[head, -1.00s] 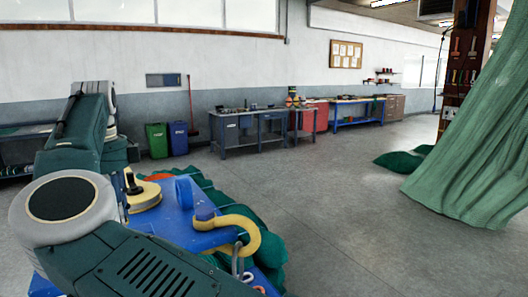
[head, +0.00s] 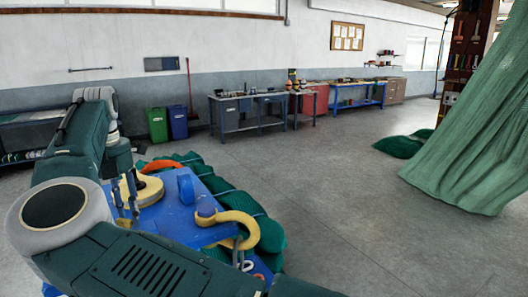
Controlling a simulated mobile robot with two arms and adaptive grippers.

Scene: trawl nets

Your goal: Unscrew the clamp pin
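A yellow hook-shaped piece (head: 241,221) lies at the front right edge of a blue table (head: 170,222); I cannot tell if it is the clamp. No clamp pin can be made out for certain. My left gripper is out of view.
A blue ring (head: 186,188) and an orange item (head: 161,166) are on the table. Green netting (head: 232,195) lies bunched behind and right of it. Grey floor (head: 340,215) to the right is clear up to a hanging green net (head: 470,150).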

